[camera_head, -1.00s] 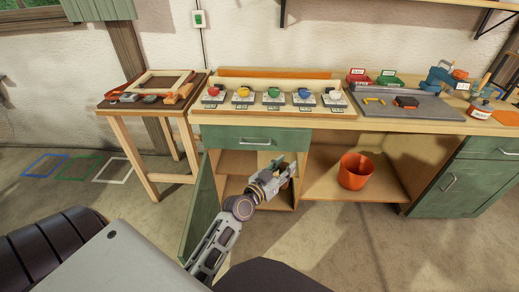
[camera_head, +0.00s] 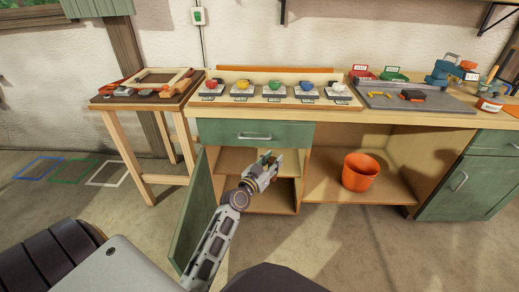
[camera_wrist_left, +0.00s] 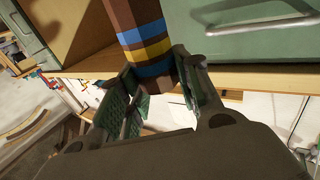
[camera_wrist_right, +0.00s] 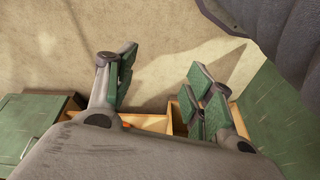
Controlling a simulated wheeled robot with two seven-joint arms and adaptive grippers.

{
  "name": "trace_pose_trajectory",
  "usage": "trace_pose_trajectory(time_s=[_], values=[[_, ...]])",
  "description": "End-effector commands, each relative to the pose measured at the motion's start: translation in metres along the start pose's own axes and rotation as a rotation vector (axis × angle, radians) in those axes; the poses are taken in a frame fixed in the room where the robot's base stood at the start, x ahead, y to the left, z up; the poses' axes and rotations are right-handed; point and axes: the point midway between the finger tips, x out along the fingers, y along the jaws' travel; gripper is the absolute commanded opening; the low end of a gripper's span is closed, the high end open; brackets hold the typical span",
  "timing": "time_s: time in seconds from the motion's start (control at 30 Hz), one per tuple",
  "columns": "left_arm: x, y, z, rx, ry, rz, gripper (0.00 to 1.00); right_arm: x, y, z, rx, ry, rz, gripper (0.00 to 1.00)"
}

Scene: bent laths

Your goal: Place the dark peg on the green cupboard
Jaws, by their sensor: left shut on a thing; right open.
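A dark brown peg with blue and yellow bands (camera_wrist_left: 150,48) is between the fingers of my left gripper (camera_wrist_left: 165,95), which is shut on it. In the head view my left gripper (camera_head: 266,166) is in front of the open cupboard, below its green drawer (camera_head: 255,134); the peg is hardly distinguishable there. The green cupboard has its door (camera_head: 194,215) swung open on the left, and shelves inside. The drawer front (camera_wrist_left: 240,35) shows close by in the left wrist view. My right gripper (camera_wrist_right: 165,88) is open and empty in the right wrist view and not visible in the head view.
An orange bucket (camera_head: 360,172) stands in the open bay to the right. Another green cupboard (camera_head: 462,187) is at the far right. The worktop holds a board with several coloured pieces (camera_head: 275,92) and a grey tray (camera_head: 425,103). A small side table (camera_head: 145,99) stands left.

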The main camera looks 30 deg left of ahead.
Motion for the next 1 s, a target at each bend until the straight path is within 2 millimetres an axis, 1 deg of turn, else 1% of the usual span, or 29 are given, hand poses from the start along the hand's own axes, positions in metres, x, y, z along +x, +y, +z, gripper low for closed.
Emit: trace_pose_trajectory(time_s=[0.03, 0.2, 0.5, 0.8, 1.0], values=[[0.006, -0.014, 0.01, -0.001, 0.002, -0.035, 0.0, -0.001, 0.0, 0.0, -0.001, 0.002, -0.001, 0.53], [0.02, -0.06, 0.036, -0.003, 0.009, -0.156, 0.0, -0.005, -0.001, 0.0, -0.002, 0.003, -0.002, 0.53], [0.031, -0.132, 0.082, 0.0, 0.012, -0.364, 0.0, -0.007, -0.001, 0.0, -0.002, 0.004, -0.002, 0.53], [0.029, -0.189, 0.128, 0.0, 0.006, -0.558, 0.0, -0.007, -0.001, 0.0, -0.002, 0.004, -0.002, 0.53], [0.024, -0.214, 0.155, 0.002, -0.001, -0.667, 0.0, -0.007, -0.001, -0.001, -0.002, 0.004, -0.002, 0.53]])
